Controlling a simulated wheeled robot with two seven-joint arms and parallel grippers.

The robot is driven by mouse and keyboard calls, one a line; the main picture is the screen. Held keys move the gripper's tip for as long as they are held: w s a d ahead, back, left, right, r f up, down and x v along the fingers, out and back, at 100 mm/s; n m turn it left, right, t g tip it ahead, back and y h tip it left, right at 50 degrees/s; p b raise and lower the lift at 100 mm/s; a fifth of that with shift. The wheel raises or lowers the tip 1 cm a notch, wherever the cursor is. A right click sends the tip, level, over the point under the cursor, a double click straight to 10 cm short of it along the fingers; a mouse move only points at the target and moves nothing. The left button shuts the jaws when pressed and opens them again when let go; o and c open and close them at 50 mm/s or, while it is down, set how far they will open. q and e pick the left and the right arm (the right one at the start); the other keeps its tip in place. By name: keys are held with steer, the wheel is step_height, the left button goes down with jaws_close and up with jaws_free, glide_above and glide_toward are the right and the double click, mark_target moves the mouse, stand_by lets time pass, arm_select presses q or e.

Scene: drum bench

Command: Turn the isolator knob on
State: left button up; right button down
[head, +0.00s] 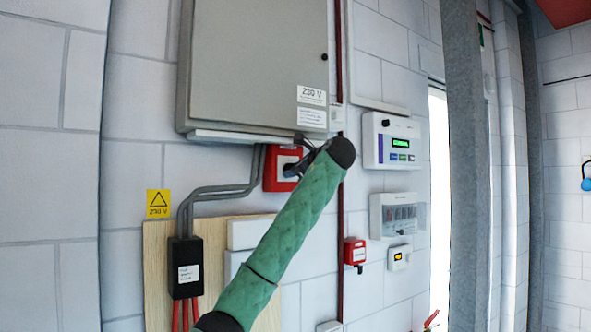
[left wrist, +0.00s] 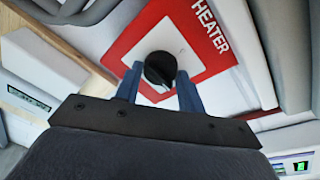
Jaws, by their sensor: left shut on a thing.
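The isolator is a red square plate (head: 270,178) with a white centre, on the wall just below the grey cabinet. In the left wrist view its red frame (left wrist: 214,38) bears the word HEATER, and the round black knob (left wrist: 160,68) sits in its middle. My left gripper (head: 292,170) reaches the isolator from the right; its blue fingers (left wrist: 160,90) are on either side of the knob and shut on it. In the head view the gripper mostly covers the knob. I cannot tell the knob's setting. My right gripper is out of view.
The grey cabinet (head: 255,65) marked 230 V hangs close above. Grey conduits (head: 215,190) run down to a black box (head: 184,266) on a wooden board. A white panel with a green display (head: 391,141) and a small red box (head: 355,251) are to the right.

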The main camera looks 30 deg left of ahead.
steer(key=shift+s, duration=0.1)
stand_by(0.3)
arm_select(q)
steer(key=o, duration=0.9)
steer(key=shift+o, duration=0.3)
steer(key=shift+w, duration=0.1)
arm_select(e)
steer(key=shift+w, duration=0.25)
arm_select(q)
steer(key=shift+d, duration=0.1)
steer(key=b+v, duration=0.4)
steer(key=v, duration=0.3)
steer(key=shift+d, duration=0.25)
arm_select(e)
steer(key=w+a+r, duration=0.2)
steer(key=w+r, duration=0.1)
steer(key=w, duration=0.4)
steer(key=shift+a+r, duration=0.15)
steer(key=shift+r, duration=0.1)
